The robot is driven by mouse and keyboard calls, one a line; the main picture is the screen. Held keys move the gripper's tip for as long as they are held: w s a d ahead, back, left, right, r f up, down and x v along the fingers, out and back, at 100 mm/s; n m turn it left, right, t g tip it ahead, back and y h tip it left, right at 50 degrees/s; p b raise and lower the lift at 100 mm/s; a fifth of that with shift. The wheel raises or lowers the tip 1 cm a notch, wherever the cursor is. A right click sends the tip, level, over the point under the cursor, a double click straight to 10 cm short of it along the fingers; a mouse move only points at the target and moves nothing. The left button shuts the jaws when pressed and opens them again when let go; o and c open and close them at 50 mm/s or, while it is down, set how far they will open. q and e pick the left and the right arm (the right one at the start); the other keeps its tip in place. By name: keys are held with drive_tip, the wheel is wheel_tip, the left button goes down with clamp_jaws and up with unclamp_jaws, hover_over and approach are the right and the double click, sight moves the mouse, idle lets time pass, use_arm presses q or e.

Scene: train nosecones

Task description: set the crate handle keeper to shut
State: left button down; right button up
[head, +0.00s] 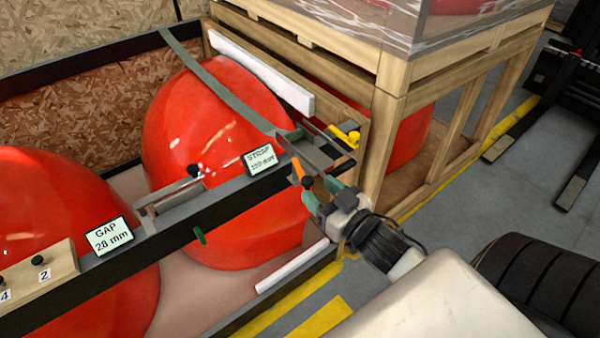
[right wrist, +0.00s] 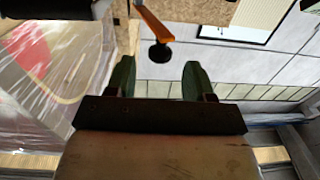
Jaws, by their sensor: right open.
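An orange lever (head: 297,169) with a black knob stands at the right end of the dark beam, just beyond my right gripper; I take it for the keeper, but cannot be sure. In the right wrist view the orange lever (right wrist: 152,22) ends in its black knob (right wrist: 160,54), ahead of the fingertips and in line with the gap between them. My right gripper (head: 322,194) is open, with green fingertips apart; they also show in the right wrist view (right wrist: 156,72). No contact with the knob is clear. My left gripper is not in view.
A yellow handle (head: 345,135) sits just behind the lever at the crate's corner. The dark beam (head: 225,205) carries a STRAP sign (head: 260,159) and a GAP sign (head: 108,235). Red nosecones (head: 205,125) lie below. A wooden crate (head: 390,105) stands behind.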

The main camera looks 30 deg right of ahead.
sight(302, 176)
drive_tip(key=w, duration=0.4)
drive_tip(key=w+p, duration=0.1)
drive_tip(key=w, duration=0.1)
drive_tip(key=shift+w+a, duration=0.1)
drive_tip(key=shift+a, duration=0.3)
clamp_jaws()
